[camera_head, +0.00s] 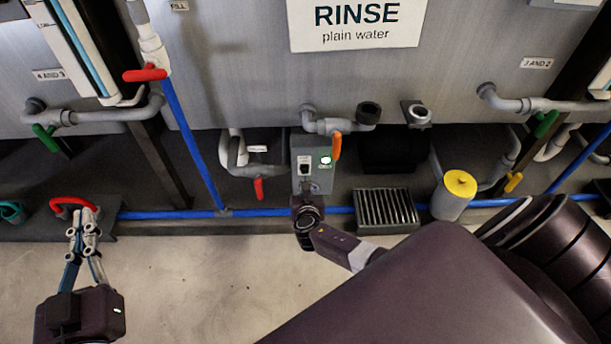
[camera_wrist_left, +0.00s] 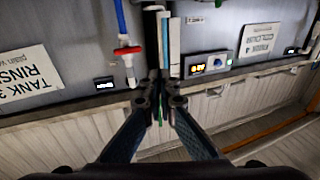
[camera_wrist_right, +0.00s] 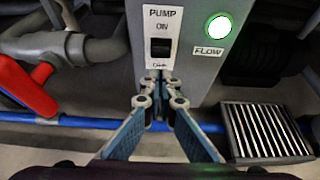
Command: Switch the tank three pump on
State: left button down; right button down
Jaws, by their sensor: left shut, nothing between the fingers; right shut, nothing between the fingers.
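The grey pump box (camera_head: 299,150) hangs under the tank with the RINSE sign (camera_head: 357,40). In the right wrist view its white plate reads PUMP and ON, with a black rocker switch (camera_wrist_right: 160,48) in it. The round FLOW lamp (camera_wrist_right: 219,26) glows green-white beside it. My right gripper (camera_wrist_right: 160,82) is shut and empty, its tips just below the switch plate; contact cannot be told. In the head view it shows in front of the box's lower part (camera_head: 306,186). My left gripper (camera_head: 86,214) is shut and empty at the far left, away from the box.
A red-handled valve (camera_head: 258,188) and an orange handle (camera_head: 337,146) flank the box. A slatted grate (camera_head: 385,208) and a yellow-topped canister (camera_head: 454,195) stand to the right. A blue pipe (camera_head: 270,212) runs low along the base. Open floor lies in front, at left.

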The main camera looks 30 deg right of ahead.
pick_arm(q)
notch_tip(320, 180, down, 9)
jog(key=s+a+g+y+p, duration=0.1)
jog(key=s+g, duration=0.1)
jog(key=g, duration=0.2)
jog(key=shift+a+p, duration=0.3)
dwell(1.1)
jog(key=shift+r, duration=0.1)
